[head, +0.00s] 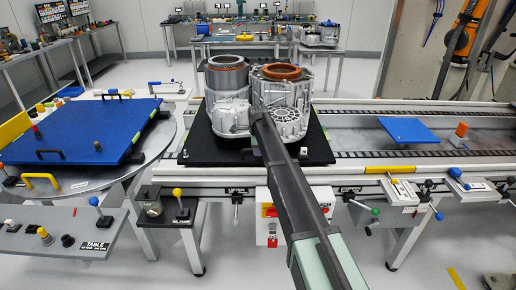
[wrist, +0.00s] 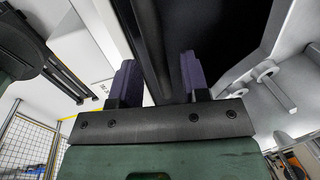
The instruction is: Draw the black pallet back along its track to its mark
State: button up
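The black pallet (head: 318,150) sits on the track in the head view. It carries a grey metal housing (head: 286,122) with a copper-ringed opening and, to its left, a grey cylinder (head: 228,78) with a copper winding on top. My arm crosses in front of the housing and hides part of the pallet's front; my fingertips cannot be made out there. In the wrist view my gripper (wrist: 160,78) has two purple fingers standing apart. A dark bar (wrist: 151,40) runs between or just beyond them; I cannot tell whether they press on it.
A round table with a blue plate (head: 75,135) stands left of the track. A smaller blue plate (head: 408,130) and an orange block (head: 461,130) are on the right. The track (head: 365,154) looks clear just right of the pallet. Knobs and levers line the front rail.

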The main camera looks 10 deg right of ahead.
notch_tip(320, 180, up, 11)
jog(key=s+p, duration=0.2)
jog(key=p, duration=0.8)
jog(key=shift+a+f+p, duration=0.15)
jog(key=shift+a+p, duration=0.05)
jog(key=shift+p, duration=0.2)
jog(key=f+b, duration=0.3)
jog(key=w+f+b, duration=0.1)
jog(key=f+b, duration=0.3)
jog(key=w+f+b, duration=0.1)
jog(key=f+b, duration=0.3)
jog(key=shift+r, duration=0.1)
